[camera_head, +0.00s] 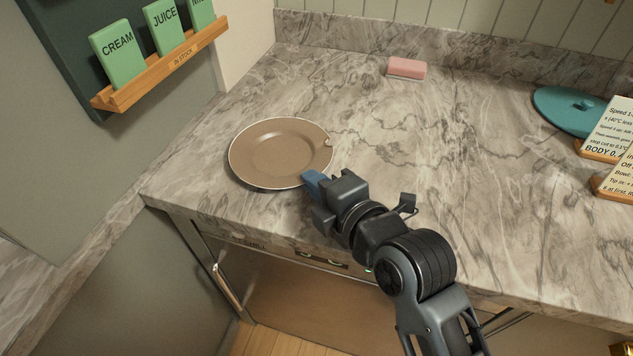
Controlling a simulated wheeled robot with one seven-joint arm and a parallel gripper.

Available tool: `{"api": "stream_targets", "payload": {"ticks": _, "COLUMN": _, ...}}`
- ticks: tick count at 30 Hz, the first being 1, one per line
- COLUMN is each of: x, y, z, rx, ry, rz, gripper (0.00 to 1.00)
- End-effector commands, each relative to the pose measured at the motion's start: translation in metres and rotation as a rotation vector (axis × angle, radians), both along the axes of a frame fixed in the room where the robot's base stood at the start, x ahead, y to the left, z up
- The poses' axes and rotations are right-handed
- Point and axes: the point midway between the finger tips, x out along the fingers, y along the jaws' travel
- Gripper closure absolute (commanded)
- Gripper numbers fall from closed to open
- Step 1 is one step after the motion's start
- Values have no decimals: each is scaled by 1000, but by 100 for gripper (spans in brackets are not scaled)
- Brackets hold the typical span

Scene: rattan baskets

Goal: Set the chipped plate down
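The chipped plate (276,151) is round and brown with a pale rim. A small chip shows at the right side of its rim. It lies flat at the left part of the marble counter (400,150), though I cannot tell whether it touches the surface. My gripper (313,181) is at the plate's lower right rim, its blue fingertip against or right beside the rim. The gripper body hides the other finger, so I cannot tell whether it is closed on the plate.
A pink sponge-like block (406,69) lies near the back wall. A teal round lid (572,109) and cards on wooden stands (607,148) stand at the right. A wooden rack (160,67) with green cards hangs at the upper left. The counter's middle is clear.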

Motion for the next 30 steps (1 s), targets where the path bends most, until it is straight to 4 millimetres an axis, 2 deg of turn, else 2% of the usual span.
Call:
{"api": "stream_targets", "payload": {"ticks": 19, "x": -2, "y": 0, "z": -23, "rx": -9, "ry": 18, "rz": 2, "gripper": 100}}
{"api": "stream_targets", "payload": {"ticks": 30, "x": -2, "y": -1, "z": -25, "rx": -12, "ry": 17, "rz": 2, "gripper": 100}}
